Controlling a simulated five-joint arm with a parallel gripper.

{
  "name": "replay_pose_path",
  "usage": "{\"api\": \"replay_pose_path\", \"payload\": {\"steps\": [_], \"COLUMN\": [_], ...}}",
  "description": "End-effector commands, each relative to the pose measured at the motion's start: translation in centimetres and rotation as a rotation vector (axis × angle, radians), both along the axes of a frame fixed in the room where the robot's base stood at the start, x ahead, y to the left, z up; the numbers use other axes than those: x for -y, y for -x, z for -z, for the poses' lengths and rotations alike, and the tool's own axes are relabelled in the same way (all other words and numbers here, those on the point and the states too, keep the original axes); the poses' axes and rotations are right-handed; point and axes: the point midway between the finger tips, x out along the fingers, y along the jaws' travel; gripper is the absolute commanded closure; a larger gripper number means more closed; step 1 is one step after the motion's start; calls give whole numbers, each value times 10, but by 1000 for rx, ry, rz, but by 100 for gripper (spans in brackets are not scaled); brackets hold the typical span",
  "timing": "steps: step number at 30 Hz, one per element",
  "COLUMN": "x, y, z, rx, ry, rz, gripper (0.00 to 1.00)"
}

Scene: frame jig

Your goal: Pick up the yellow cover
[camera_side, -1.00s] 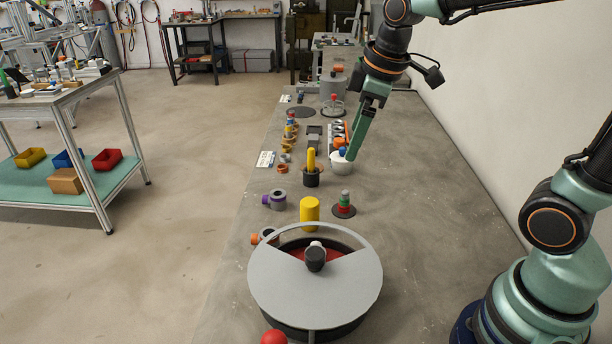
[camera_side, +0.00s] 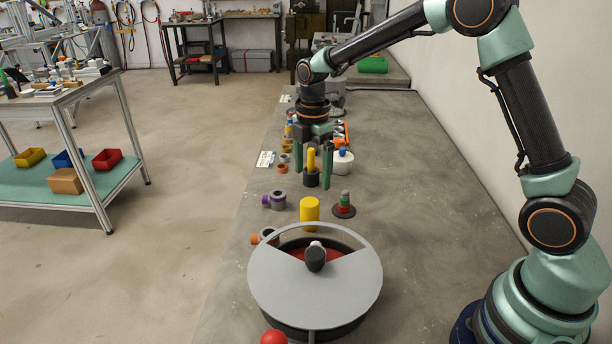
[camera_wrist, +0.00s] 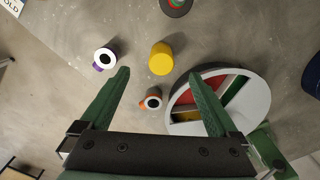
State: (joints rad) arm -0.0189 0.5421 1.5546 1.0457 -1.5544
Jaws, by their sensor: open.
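The yellow cover (camera_side: 309,209) is a plain upright cylinder standing on the grey table, behind the large round tray. In the wrist view the yellow cover (camera_wrist: 161,62) lies just beyond my fingertips, about midway between them in the picture. My gripper (camera_side: 312,182) points down with its fingers spread, empty, and is behind and above the cover in the side view. In the wrist view my gripper (camera_wrist: 159,75) shows both green fingers with nothing between them. The cover is apart from the fingers.
The round tray (camera_side: 282,285) with a grey lid stands in front of the cover. A purple-and-grey fitting (camera_side: 277,201) and an orange ring part (camera_side: 258,238) are to its left. A red-and-green stack (camera_side: 345,203) is to its right. A yellow peg (camera_side: 311,160) stands near my fingers.

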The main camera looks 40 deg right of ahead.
Motion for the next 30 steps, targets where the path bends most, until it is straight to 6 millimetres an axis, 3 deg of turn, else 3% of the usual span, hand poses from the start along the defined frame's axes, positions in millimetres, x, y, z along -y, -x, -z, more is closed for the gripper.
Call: {"api": "replay_pose_path", "payload": {"steps": [3, 11, 21, 30], "x": [0, -2, -9, -8], "y": [1, 1, 4, 4], "z": [20, 38, 81, 85], "rx": [-3, -2, -2, 1], "ry": [0, 0, 0, 0], "rz": [1, 1, 3, 3], "gripper": [4, 4, 4, 4]}}
